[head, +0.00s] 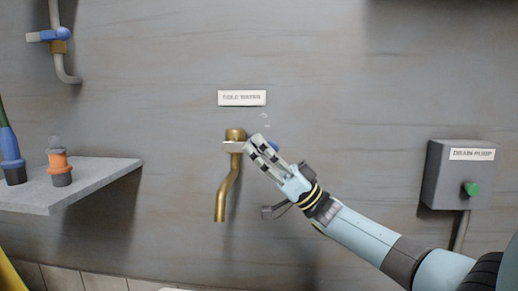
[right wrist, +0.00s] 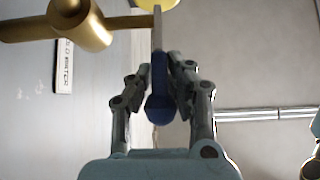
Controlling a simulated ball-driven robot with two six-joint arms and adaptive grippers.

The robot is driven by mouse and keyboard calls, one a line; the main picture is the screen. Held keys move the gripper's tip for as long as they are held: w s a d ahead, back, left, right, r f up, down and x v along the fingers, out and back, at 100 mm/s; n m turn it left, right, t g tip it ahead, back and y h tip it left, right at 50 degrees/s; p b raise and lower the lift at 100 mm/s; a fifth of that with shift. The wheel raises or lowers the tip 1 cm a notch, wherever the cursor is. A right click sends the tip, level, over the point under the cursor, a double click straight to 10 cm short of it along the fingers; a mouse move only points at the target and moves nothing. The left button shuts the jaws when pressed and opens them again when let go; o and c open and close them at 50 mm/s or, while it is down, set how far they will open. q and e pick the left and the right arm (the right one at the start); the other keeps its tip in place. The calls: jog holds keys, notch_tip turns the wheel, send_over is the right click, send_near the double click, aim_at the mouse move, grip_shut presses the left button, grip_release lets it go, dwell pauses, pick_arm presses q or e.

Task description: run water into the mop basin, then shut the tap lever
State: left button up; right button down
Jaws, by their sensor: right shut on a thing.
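The brass tap (head: 235,135) is on the grey wall under a "COLD WATER" sign. Its curved spout (head: 221,205) points down, and no water shows at its mouth. My right gripper (head: 258,146) reaches the tap from the right. It is shut on the blue-ended tap lever (right wrist: 159,106), which lies between its fingers in the right wrist view. A pale edge at the bottom of the head view may be the mop basin's rim; I cannot tell. My left gripper is out of view.
Another pipe valve with a blue handle (head: 55,34) is at upper left. A "DRAIN PUMP" box (head: 440,175) with a green button is at right.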

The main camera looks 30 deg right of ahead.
jog(key=shift+f, duration=0.1)
jog(key=c, duration=1.3)
grip_release()
jog(key=v, duration=1.2)
